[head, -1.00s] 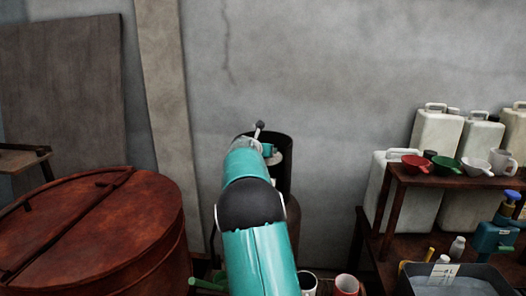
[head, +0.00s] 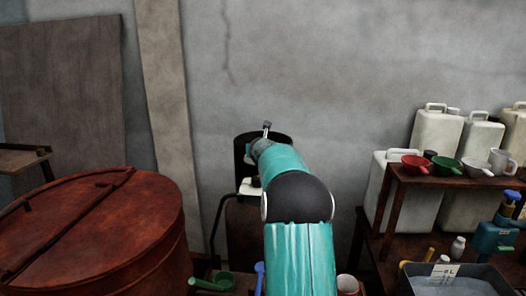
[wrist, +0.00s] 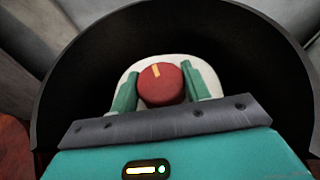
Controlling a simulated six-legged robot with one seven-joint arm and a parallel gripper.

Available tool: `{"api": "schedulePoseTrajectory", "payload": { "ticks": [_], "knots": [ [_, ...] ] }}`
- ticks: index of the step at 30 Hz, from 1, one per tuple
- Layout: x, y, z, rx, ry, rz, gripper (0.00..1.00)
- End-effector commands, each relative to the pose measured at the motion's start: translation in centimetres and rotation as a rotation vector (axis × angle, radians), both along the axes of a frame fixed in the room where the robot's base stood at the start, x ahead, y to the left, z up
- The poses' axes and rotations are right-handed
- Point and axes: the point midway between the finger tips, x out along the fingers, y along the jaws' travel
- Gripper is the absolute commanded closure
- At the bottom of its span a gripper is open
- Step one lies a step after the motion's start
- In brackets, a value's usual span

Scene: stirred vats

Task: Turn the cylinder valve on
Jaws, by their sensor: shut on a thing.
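The cylinder valve shows as a round red knob (wrist: 161,84) with a yellow mark near its top, in the wrist view. It sits over a pale plate (wrist: 128,82) inside a dark curved guard (wrist: 75,75). My gripper (wrist: 162,86) has its two green fingers on either side of the knob and is shut on it. In the head view, my arm reaches to the dark guard (head: 242,150) by the wall. The knob and my fingertips are hidden there behind my arm. A brown cylinder body (head: 240,230) shows below the guard.
A rusty red round vat (head: 150,235) stands at the left. At the right, a brown rack (head: 392,205) holds bowls and a mug, with white jerrycans (head: 437,135) behind. A green scoop (head: 222,281) and a cup (head: 347,284) are low in front. A grey wall is behind.

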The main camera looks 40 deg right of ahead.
Motion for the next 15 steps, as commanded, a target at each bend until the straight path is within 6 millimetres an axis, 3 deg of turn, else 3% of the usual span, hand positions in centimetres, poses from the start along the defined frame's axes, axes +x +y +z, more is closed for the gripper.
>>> {"api": "schedulePoseTrajectory", "payload": {
  "ticks": [2, 15],
  "knots": [
    [-0.23, -0.24, -0.86, 0.01, 0.008, 0.021, 0.76],
    [-0.13, 0.04, -0.61, 0.005, 0.006, 0.092, 0.76]
  ]
}}
